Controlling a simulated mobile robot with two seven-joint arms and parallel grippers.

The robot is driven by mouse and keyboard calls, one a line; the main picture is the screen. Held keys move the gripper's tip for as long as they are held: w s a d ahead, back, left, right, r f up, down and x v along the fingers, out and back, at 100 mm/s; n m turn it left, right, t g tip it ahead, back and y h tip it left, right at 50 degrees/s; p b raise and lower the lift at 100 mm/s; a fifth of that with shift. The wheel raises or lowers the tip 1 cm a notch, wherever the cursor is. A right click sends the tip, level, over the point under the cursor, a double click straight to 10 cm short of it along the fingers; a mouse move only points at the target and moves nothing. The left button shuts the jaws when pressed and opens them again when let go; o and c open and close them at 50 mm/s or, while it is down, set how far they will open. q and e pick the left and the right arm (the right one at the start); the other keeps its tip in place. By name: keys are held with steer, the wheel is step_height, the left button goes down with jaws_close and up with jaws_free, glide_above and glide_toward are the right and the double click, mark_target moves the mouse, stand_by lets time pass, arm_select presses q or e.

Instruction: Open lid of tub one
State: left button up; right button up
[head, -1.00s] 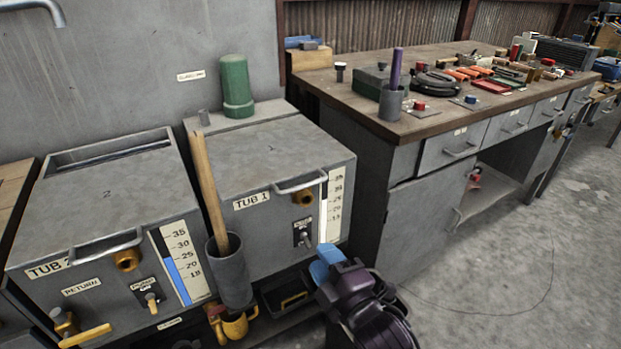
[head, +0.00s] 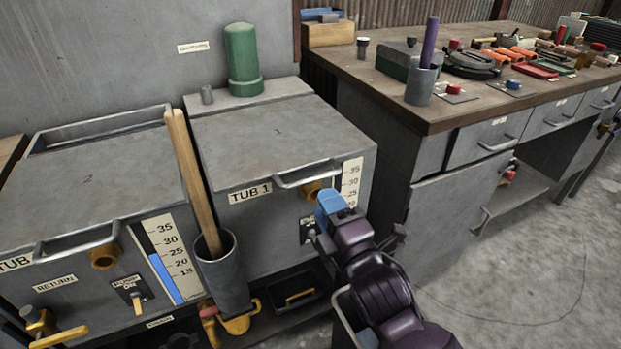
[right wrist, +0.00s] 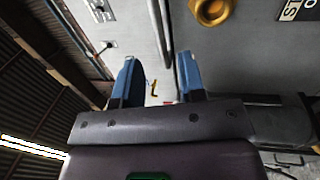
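Tub one (head: 255,215) is a grey metal tub with a "TUB 1" label. The lid's bar handle (head: 305,175) runs along the front edge. My right gripper (head: 328,203) is in front of the tub, just below and right of the handle. In the right wrist view its two blue fingers (right wrist: 157,78) are apart with nothing between them. A yellow fitting (right wrist: 212,10) shows beyond the fingertips there. My left gripper is not in view.
Tub two (head: 90,250) stands to the left. A grey holder (head: 223,275) with a wooden handle (head: 190,180) stands in front between the tubs. A green cylinder (head: 241,60) stands behind the lid. A workbench (head: 440,115) with tools is on the right.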

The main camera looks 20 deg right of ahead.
mark_target(311, 180)
steer(key=shift+w+a+r+b, duration=0.1)
steer(key=shift+w+r+b, duration=0.1)
steer(key=shift+w, duration=1)
steer(key=shift+w+d+r+b, duration=0.15)
steer(key=shift+w+r, duration=0.1)
steer(key=shift+w, duration=0.9)
steer(key=shift+w+a+r+b, duration=0.15)
steer(key=shift+w+r, duration=0.05)
steer(key=shift+w, duration=1)
jaws_close()
